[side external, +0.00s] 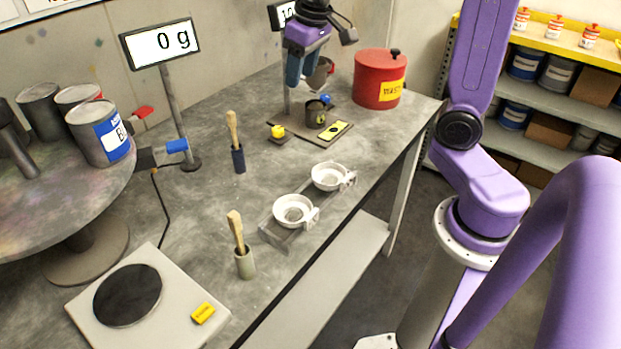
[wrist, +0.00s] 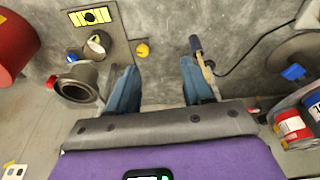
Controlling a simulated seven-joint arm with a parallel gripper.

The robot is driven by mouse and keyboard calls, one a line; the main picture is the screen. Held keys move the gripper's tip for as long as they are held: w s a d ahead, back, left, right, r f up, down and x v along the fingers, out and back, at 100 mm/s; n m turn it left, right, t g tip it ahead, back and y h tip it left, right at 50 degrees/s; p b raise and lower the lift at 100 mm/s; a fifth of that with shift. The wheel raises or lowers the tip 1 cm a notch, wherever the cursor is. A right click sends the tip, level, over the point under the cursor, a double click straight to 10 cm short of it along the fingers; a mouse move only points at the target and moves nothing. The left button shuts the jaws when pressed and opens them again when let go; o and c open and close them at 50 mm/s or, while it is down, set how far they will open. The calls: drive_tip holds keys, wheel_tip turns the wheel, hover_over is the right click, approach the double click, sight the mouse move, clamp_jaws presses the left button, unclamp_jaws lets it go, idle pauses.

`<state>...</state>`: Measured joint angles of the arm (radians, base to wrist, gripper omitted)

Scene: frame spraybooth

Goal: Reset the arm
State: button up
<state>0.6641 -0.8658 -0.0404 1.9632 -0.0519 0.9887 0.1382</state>
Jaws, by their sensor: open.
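My gripper (side external: 296,72) hangs over the back of the grey workbench (side external: 215,205), near a small stand. In the wrist view its two blue fingers (wrist: 160,88) are spread wide with only bare bench between them. A dark cup (side external: 317,113) sits on the stand's base, below and to the right of the fingers in the side view. Another grey cup (side external: 322,72) is held up just beside the gripper and partly hidden behind it; it shows left of the fingers in the wrist view (wrist: 75,86).
A red waste can (side external: 380,80) stands right of the stand. A display post (side external: 175,110) rises at left.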

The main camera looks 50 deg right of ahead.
drive_tip(key=s+a+f+n+g, duration=0.1)
drive_tip(key=s+a+f+n, duration=0.1)
drive_tip(key=s+a+n, duration=0.3)
drive_tip(key=s+a+f+n, duration=0.1)
drive_tip(key=s+a+f, duration=0.15)
drive_tip(key=s, duration=0.55)
drive_tip(key=s+f+n, duration=0.1)
drive_tip(key=s+n, duration=0.1)
drive_tip(key=s, duration=0.4)
drive_tip(key=s+f+n+g, duration=0.1)
drive_tip(key=s+f+n, duration=0.1)
drive_tip(key=s, duration=0.4)
drive_tip(key=shift+s+a+f+n, duration=0.25)
drive_tip(key=shift+s+n, duration=0.15)
drive_tip(key=shift+n, duration=0.4)
